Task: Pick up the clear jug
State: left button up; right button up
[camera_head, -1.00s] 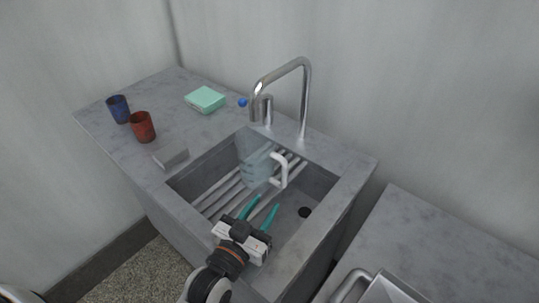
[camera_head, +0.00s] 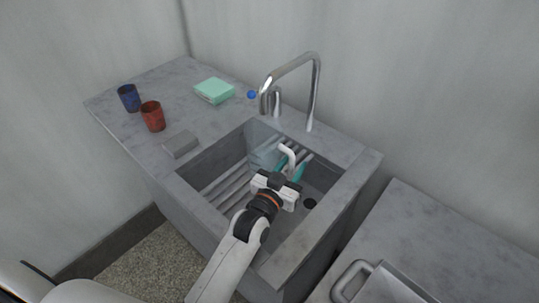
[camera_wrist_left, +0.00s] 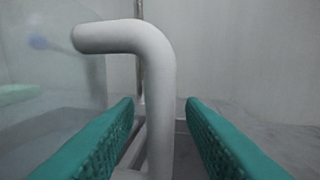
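The clear jug (camera_head: 263,153) stands in the sink on the slatted rack, its white handle (camera_head: 288,156) on its right side. My left gripper (camera_head: 292,168) is inside the sink at the handle, with teal fingers. In the left wrist view the white handle (camera_wrist_left: 159,100) rises between the two open teal fingers (camera_wrist_left: 162,135), with a gap on the right side. The clear jug wall (camera_wrist_left: 60,70) shows at the left there. My right gripper does not show.
The grey sink (camera_head: 222,215) has walls around the jug, and a tall metal faucet (camera_head: 316,90) stands behind it. A red cup (camera_head: 153,116), a blue cup (camera_head: 129,98), a grey block (camera_head: 180,144) and a mint box (camera_head: 214,90) are on the counter at left. A metal pan (camera_head: 390,286) is at lower right.

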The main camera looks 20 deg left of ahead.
pick_arm(q)
jog(key=shift+s, duration=0.1)
jog(key=shift+c, duration=0.4)
grip_shut()
jog(key=shift+r, duration=0.1)
